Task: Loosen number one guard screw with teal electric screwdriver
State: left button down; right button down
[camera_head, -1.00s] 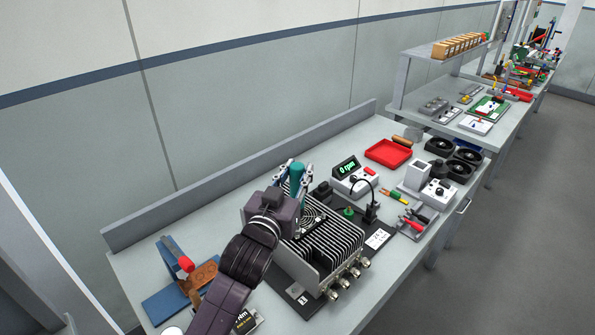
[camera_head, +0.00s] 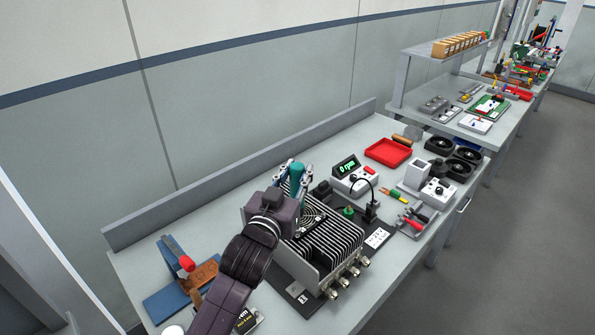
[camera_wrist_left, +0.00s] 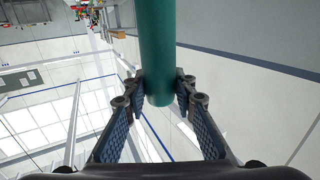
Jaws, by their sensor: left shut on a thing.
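The teal electric screwdriver (camera_head: 297,176) stands roughly upright at the far left corner of the finned metal unit. My left gripper (camera_head: 292,178) is shut on it; in the left wrist view the teal handle (camera_wrist_left: 158,55) sits between the two fingers (camera_wrist_left: 160,95). The finned unit (camera_head: 335,245) has a round fan guard (camera_head: 312,219) on top, partly covered by my left wrist. The screwdriver's tip and the number one guard screw are hidden behind my gripper and wrist. My right gripper is not in view.
A black base plate (camera_head: 294,290) lies under the unit. A meter reading 0 rpm (camera_head: 347,166), a red tray (camera_head: 388,152) and several black fans (camera_head: 440,146) stand to the right. A blue stand with a red knob (camera_head: 187,264) is at the left. The wall is behind.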

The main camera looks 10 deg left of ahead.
pick_arm(q)
jog(key=shift+r, duration=0.1)
dwell(0.4)
jog(key=shift+f+b, duration=0.45)
jog(key=shift+f, duration=0.3)
dwell(0.3)
